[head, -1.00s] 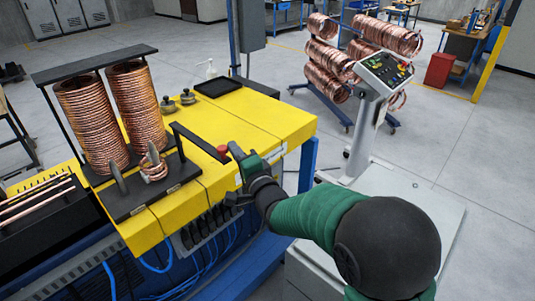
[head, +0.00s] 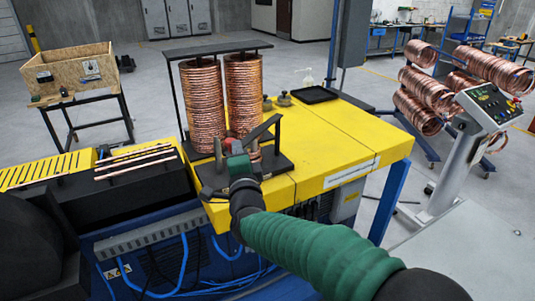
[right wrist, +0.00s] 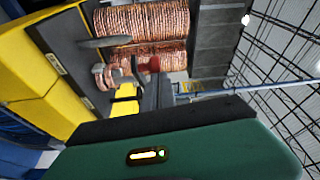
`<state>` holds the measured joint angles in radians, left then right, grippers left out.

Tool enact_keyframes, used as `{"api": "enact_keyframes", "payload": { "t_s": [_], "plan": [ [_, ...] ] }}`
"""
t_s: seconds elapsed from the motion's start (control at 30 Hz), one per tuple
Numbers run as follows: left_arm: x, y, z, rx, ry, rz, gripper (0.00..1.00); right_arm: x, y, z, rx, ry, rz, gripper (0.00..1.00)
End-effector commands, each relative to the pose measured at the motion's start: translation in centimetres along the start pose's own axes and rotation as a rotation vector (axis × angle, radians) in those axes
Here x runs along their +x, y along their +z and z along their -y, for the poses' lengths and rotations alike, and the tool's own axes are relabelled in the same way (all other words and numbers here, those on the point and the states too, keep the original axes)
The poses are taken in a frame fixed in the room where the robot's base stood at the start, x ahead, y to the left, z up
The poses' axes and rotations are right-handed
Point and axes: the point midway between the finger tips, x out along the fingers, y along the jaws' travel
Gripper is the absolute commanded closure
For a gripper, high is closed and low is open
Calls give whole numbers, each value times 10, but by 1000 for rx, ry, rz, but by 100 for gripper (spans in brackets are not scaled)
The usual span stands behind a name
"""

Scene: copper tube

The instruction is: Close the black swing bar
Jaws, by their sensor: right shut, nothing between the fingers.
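The black swing bar (head: 261,128) is a flat dark arm on a post at the right of a black base plate (head: 272,168) on the yellow table. It now reaches left across the front of the copper coils, and its red knob (head: 227,139) is at its left end. The red knob also shows in the right wrist view (right wrist: 153,63). My right gripper (head: 233,149), with a green body, is shut and empty beside the knob end; whether it touches the bar cannot be told. The gripper partly hides the plate's pins and a small copper bend. My left gripper is out of view.
Two tall copper coils (head: 202,105) stand close behind under a black frame. The yellow table top (head: 335,135) to the right is mostly clear, with a black tray (head: 315,95) at its back. A control panel (head: 490,105) stands farther right.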

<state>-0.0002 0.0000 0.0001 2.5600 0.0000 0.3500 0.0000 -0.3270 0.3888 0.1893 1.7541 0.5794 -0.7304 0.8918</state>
Motion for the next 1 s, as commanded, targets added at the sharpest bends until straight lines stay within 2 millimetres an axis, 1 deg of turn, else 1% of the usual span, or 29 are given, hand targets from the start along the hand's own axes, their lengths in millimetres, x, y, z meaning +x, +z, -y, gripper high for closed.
{"api": "enact_keyframes", "payload": {
  "t_s": [0.03,0.2,0.3,0.6,1.0],
  "plan": [
    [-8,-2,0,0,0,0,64,7,9,4,1,2,2,100],
    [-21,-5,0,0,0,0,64,24,33,6,1,6,-26,100],
    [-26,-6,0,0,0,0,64,33,41,7,-1,11,-72,100],
    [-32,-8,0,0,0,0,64,46,48,6,-5,17,-138,100],
    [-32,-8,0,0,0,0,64,47,46,6,-6,16,-145,100]
  ]
}}
